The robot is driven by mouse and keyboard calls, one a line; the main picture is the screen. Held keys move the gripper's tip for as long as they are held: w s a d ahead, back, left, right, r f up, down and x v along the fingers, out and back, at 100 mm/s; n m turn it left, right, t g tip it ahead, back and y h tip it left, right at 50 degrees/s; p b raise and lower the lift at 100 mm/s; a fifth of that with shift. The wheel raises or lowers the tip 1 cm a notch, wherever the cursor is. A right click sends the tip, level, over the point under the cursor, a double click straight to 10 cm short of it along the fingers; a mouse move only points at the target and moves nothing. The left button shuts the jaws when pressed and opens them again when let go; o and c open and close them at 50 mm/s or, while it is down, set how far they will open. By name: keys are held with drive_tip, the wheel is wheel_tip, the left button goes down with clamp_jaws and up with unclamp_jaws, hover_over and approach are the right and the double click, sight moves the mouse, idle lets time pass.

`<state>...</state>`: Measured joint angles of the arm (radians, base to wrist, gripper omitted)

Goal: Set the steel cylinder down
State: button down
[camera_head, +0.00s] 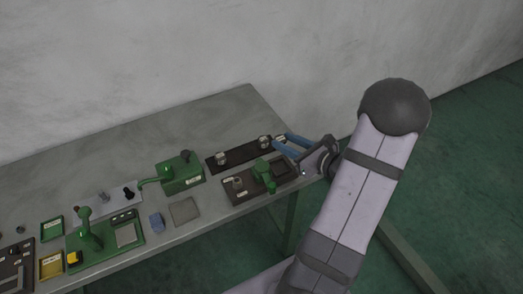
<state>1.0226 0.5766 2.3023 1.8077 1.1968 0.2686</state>
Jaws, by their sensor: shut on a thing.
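My gripper (281,141) has blue fingers and reaches in from the right, over the right end of a dark strip (242,153) on the table. It is shut on a small pale piece at its fingertips, which I take to be the steel cylinder (280,138); the fingers partly hide it. I cannot tell whether it touches the strip. Another small metal cylinder (265,142) stands on the strip just left of the fingertips. A further one (221,159) stands near the strip's left end.
A green hand machine on a dark base (236,198) stands just in front of the strip. Another green machine (181,180) stands to the left. The table's back (225,108) is clear.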

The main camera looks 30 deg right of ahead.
drive_tip(key=w+n+g+y+b, duration=0.1)
drive_tip(key=w+n+y+b, duration=0.25)
drive_tip(key=w+b, duration=0.3)
drive_tip(key=n+g+y+b, duration=0.5)
drive_tip(key=y+b, duration=0.1)
drive_tip(key=b, duration=0.3)
hover_over(250, 154)
drive_tip(key=shift+w+f+h, duration=0.1)
drive_tip(key=shift+f+h, duration=0.15)
drive_tip(key=shift+f, duration=0.75)
drive_tip(key=shift+f+p, duration=0.7)
drive_tip(key=shift+f, duration=4.25)
drive_tip(key=shift+f, duration=0.15)
drive_tip(key=c, duration=1.3)
unclamp_jaws()
